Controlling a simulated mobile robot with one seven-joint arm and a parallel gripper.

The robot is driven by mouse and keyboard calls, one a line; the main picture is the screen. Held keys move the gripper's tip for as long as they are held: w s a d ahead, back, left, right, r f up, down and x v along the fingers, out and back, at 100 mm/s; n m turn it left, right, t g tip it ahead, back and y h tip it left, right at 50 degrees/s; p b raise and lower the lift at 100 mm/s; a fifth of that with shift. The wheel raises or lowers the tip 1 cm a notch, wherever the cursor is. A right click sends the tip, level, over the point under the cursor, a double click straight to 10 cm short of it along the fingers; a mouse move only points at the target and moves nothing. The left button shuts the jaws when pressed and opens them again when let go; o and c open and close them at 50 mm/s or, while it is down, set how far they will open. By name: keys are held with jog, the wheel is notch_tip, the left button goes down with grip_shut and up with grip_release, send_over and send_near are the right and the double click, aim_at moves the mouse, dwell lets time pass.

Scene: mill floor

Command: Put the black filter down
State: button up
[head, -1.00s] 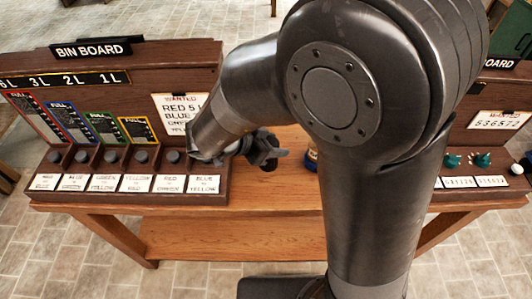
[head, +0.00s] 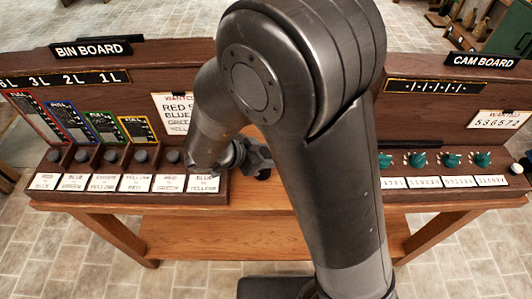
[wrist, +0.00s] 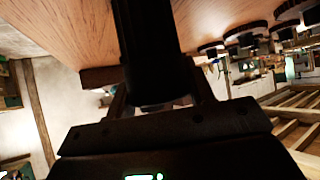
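My gripper (head: 250,160) is low over the front of the wooden table, just right of the bin board's (head: 92,49) row of knobs. In the wrist view, a dark cylinder, the black filter (wrist: 148,50), stands out between the two fingers, and my gripper (wrist: 160,98) looks shut on it. In the head view only a small dark part of the filter (head: 263,173) shows beside the fingers. Whether its end touches the wooden tabletop (wrist: 75,35) I cannot tell.
The bin board's knobs (head: 141,157) and labels stand left of my gripper. The cam board (head: 480,61), with green knobs (head: 452,160), stands at the right. Bare tabletop (head: 255,196) shows between them, partly hidden by my arm. A shelf (head: 220,238) lies below.

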jog(key=o, duration=0.4)
jog(key=shift+o, duration=0.2)
jog(key=shift+a+r, duration=0.1)
jog(key=shift+r, duration=0.15)
jog(key=v, duration=1.1)
jog(key=shift+s+a+r, duration=0.2)
jog(key=shift+s+r, duration=0.05)
